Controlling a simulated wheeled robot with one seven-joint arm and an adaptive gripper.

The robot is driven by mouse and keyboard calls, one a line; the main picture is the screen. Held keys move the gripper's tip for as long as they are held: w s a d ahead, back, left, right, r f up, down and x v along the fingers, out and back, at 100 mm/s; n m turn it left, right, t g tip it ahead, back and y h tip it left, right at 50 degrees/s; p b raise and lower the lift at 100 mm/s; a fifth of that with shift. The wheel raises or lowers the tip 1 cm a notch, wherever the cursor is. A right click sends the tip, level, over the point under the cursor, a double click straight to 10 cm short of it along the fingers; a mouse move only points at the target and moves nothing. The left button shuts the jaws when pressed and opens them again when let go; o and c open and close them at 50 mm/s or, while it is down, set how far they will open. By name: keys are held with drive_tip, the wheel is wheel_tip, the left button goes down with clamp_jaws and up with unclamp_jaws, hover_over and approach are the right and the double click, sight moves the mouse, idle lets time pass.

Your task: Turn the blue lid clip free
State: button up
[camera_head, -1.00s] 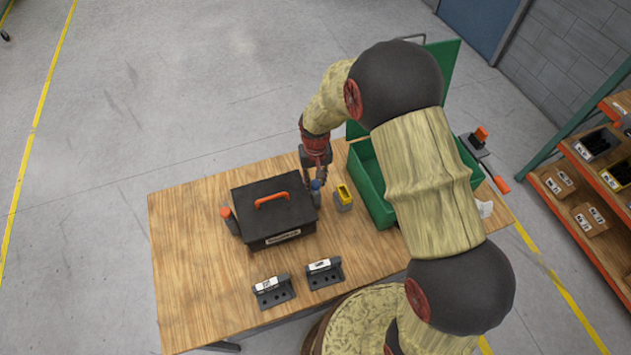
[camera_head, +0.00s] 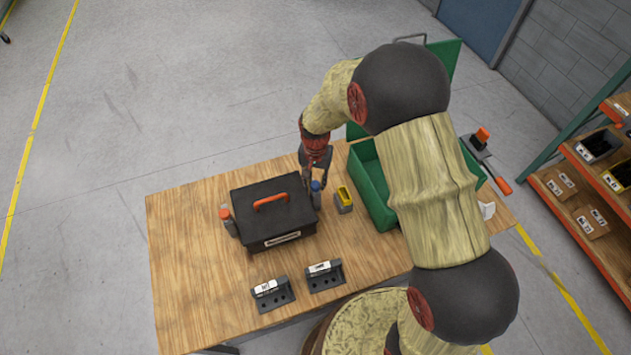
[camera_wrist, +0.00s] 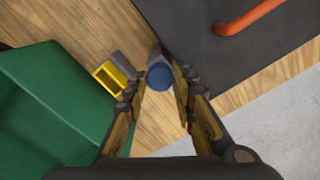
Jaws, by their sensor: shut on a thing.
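The black toolbox (camera_head: 270,228) with an orange handle (camera_head: 270,202) stands shut on the wooden table. The blue lid clip (camera_head: 316,186) is at its right side. In the wrist view, its round blue top (camera_wrist: 159,76) shows beside the dark box. My gripper (camera_head: 317,182) points down at the clip; its fingers (camera_wrist: 161,84) lie on either side of the blue top and are shut on it. The exact finger contact is hard to see. A grey clip with an orange top (camera_head: 225,213) is at the box's left side.
A yellow-topped grey block (camera_head: 344,197) stands close right of the clip. The open green case (camera_head: 372,188) is farther right. Two black holders with white labels (camera_head: 272,293) (camera_head: 325,276) sit at the front. The table's left part is clear.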

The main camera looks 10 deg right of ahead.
sight(315, 184)
drive_tip(key=o, duration=1.2)
drive_tip(key=shift+c, duration=0.2)
wheel_tip(315, 184, up, 12)
idle(0.5)
